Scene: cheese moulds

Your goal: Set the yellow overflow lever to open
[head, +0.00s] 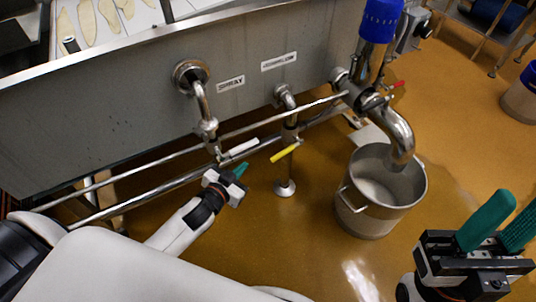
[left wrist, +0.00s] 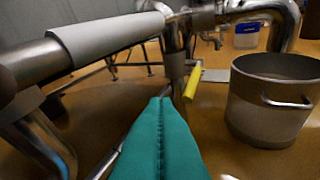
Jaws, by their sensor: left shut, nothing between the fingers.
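The yellow overflow lever (head: 284,152) sits on the vertical pipe below the OVERFLOW label (head: 279,62). In the head view it slants across the pipe, its lower end toward the left. In the left wrist view the yellow lever (left wrist: 193,83) is just beyond and right of the fingertips. My left gripper (head: 241,170) is shut and empty, left of and slightly below the lever, apart from it. Its teal fingers (left wrist: 160,103) are pressed together in the wrist view. My right gripper (head: 503,222) is at the lower right, its teal fingers apart, far from the lever.
A white lever (head: 240,149) on the spray pipe is close above my left gripper. Horizontal rails (head: 150,190) run along the steel vat (head: 130,110). A steel bucket (head: 381,205) stands under the curved outlet (head: 401,140), with a red lever (head: 397,85) above. Floor between the overflow pipe and bucket is clear.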

